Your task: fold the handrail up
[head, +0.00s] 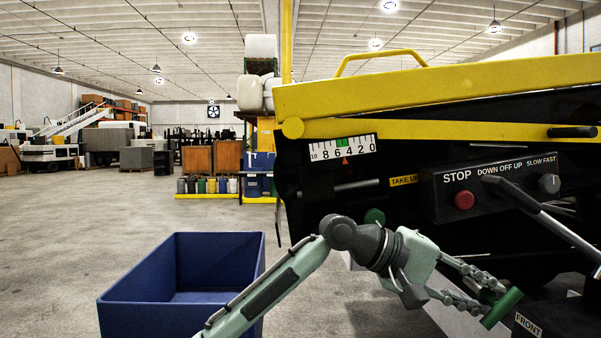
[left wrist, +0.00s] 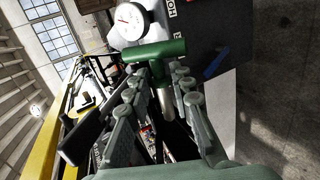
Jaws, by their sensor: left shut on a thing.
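A long yellow rail (head: 420,129) runs along the side of the loader, below its thick yellow top beam (head: 440,85). It has a round end at the left and a black grip (head: 572,132) near the right; it looks like the handrail and lies about level. My left gripper (head: 492,298) is low at the right, well below this rail. It is shut on a green T-shaped handle (head: 502,308). In the left wrist view the green handle (left wrist: 155,52) and its metal stem (left wrist: 166,103) show at the fingertips. My right gripper does not show.
A control panel (head: 497,182) has a red stop button (head: 464,200) and a dark lever (head: 540,215) above my left gripper. A scale (head: 343,148) has its red pointer near 4. A blue bin (head: 150,312) stands on the floor at left. The floor beyond is open.

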